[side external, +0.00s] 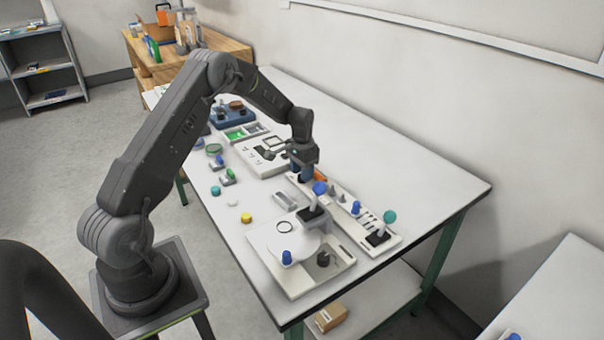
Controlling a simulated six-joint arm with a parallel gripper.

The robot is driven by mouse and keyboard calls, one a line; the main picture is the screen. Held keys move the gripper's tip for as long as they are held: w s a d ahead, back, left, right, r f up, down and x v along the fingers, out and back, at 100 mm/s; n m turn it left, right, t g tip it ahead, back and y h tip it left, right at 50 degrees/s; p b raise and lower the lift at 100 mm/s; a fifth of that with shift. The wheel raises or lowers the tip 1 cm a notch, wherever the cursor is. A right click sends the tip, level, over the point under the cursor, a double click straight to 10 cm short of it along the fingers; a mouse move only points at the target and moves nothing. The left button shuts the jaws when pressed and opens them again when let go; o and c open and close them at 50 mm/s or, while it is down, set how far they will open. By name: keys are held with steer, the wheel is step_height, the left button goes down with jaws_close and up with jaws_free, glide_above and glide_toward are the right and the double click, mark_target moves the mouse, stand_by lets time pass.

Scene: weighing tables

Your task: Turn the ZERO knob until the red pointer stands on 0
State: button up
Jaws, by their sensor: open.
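A pale weighing device (276,275) stands near the front end of the white table, with a round white pan and a grey upright head (317,224). A dark knob (323,259) sits on its front right part; I cannot read a ZERO label on it. The red pointer and its scale cannot be made out at this size. My gripper (306,178) hangs over the table behind the device, apart from the dark knob. Its jaws are open, small and dark in this view, and nothing shows held between them.
A blue-knobbed piece (286,257) stands at the pan. A long pale rack (345,208) with blue, grey and teal-topped pieces lies to the right. A white panel (262,158) and trays are behind. Small pieces, including a yellow one (246,217), lie left. The table's right side is clear.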

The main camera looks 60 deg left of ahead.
step_height(320, 180, up, 13)
steer(key=shift+f, duration=0.15)
stand_by(0.4)
steer(key=s+d+r+t, duration=0.3)
steer(key=s+d+r, duration=0.7)
steer(key=d+r, duration=0.45)
steer(key=s+d+t, duration=0.1)
steer(key=s+d, duration=0.4)
steer(key=s, duration=0.4)
steer(key=s+d+t, duration=0.1)
steer(key=s+d, duration=0.4)
steer(key=s, duration=0.4)
steer(key=shift+s+d+f+m+t, duration=0.2)
steer(key=shift+f+m+t, duration=0.1)
steer(key=shift+f+m, duration=0.1)
steer(key=shift+o, duration=0.2)
steer(key=shift+w, duration=0.1)
